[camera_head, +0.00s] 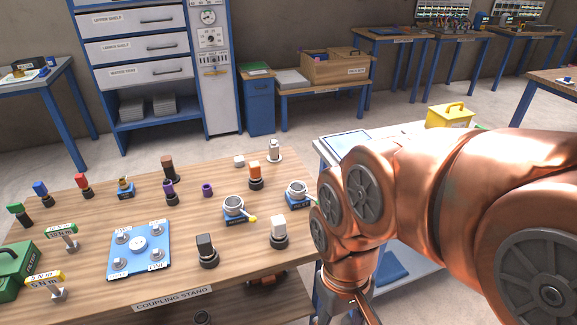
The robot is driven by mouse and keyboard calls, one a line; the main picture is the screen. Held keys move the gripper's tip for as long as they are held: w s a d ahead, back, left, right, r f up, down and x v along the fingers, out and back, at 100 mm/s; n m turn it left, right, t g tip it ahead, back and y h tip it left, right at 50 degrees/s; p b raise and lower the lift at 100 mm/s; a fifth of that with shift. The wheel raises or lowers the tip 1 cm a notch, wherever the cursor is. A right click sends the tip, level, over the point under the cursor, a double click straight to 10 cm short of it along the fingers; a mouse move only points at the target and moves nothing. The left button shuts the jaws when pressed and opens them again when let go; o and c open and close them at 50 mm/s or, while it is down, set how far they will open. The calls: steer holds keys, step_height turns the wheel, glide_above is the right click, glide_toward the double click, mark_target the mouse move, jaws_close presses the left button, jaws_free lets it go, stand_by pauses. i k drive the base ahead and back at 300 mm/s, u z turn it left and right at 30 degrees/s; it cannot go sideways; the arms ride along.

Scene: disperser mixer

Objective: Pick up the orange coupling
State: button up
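The orange coupling (255,169) stands upright on a dark round base, toward the back right of the wooden coupling stand table (215,284). My copper arm comes in from the right side of the picture. My gripper (345,307) points down at the bottom edge, off the table's right side. It is well apart from the orange coupling, nearer to the camera and to the right. Its fingertips are cut off by the picture edge, so I cannot tell whether it is open.
Near the orange coupling are a purple ring (207,190), a white block (239,161), a grey-white coupling (274,151) and two cup fixtures (234,207) (297,192). A white coupling (278,232) and a black one (206,250) stand in front. A blue plate (120,262) lies left.

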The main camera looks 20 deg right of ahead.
mark_target(254, 167)
steer(key=z, duration=2.3)
steer(key=k, duration=1.8)
steer(key=u, duration=2.35)
steer(key=i, duration=1)
steer(key=z, duration=0.05)
